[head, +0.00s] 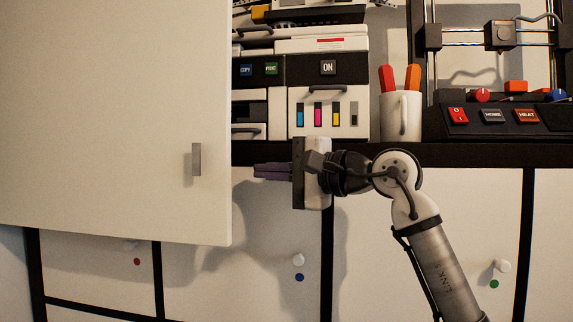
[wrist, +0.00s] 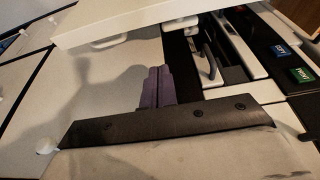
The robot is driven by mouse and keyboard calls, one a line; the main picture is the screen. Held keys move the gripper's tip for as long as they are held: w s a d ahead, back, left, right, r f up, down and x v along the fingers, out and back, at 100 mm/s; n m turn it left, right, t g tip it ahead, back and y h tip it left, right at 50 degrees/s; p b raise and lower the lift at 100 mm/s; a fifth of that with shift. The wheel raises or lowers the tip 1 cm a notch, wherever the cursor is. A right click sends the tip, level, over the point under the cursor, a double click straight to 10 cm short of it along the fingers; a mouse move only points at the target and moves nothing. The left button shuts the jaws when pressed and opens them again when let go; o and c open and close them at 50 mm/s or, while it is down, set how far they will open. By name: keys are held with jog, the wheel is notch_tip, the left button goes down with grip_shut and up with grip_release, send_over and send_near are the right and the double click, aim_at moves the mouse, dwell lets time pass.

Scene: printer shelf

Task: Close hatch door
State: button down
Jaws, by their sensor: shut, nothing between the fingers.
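The hatch door (head: 110,115) is a large cream panel at the left of the head view, standing open in front of the shelf. Its small grey handle (head: 196,159) is near its lower right corner. The door also shows as a pale slab across the top of the wrist view (wrist: 130,18). My gripper (head: 256,171) points left with its purple fingers together and empty. In the head view the fingertips are just right of the door's right edge, below handle height. The fingers show in the middle of the wrist view (wrist: 157,85), apart from the slab in the picture.
A white printer (head: 345,118) with colour slots stands on the shelf. A white mug (head: 400,115) holds red and orange pens beside it. A 3D printer (head: 500,115) is at right. The dark shelf edge (head: 450,154) runs behind my arm, above cream cabinet fronts (head: 430,290) with white knobs.

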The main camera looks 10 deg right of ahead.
aim_at(250, 169)
jog(key=p+x, duration=0.1)
jog(key=x, duration=0.3)
jog(key=shift+r, duration=0.15)
jog(key=s, duration=0.2)
jog(key=s+a, duration=0.1)
jog(key=s, duration=0.1)
jog(key=shift+f+p, duration=0.2)
jog(key=shift+p, duration=0.2)
jog(key=shift+s, duration=0.15)
